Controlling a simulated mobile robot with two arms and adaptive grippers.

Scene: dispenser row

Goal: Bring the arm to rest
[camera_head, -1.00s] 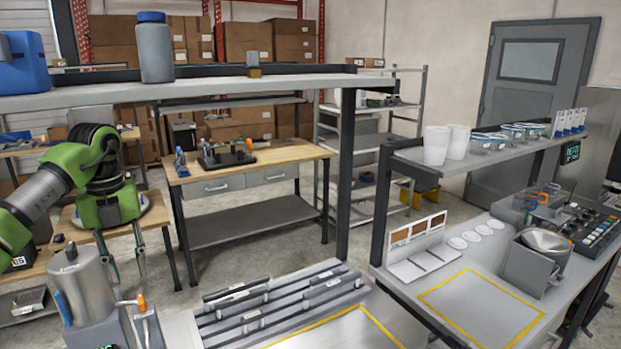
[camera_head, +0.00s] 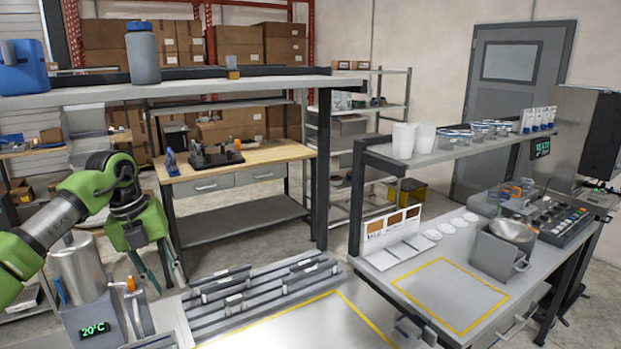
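My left arm, green and grey, comes in from the left. My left gripper (camera_head: 160,272) points down with its two slim dark green fingers spread apart and nothing between them. It hangs in front of the metal canister (camera_head: 77,266) station and just left of the slotted grey rack (camera_head: 262,288). It appears to touch neither, though its exact distance from them is hard to tell. My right gripper does not show.
A small display (camera_head: 95,330) reads 20°C below the canister. A shelf (camera_head: 200,87) carries a blue-capped bottle (camera_head: 143,55) above the left bench. The right bench has a yellow-outlined bare area (camera_head: 450,293), a metal funnel box (camera_head: 503,250) and cups (camera_head: 403,140) on its shelf.

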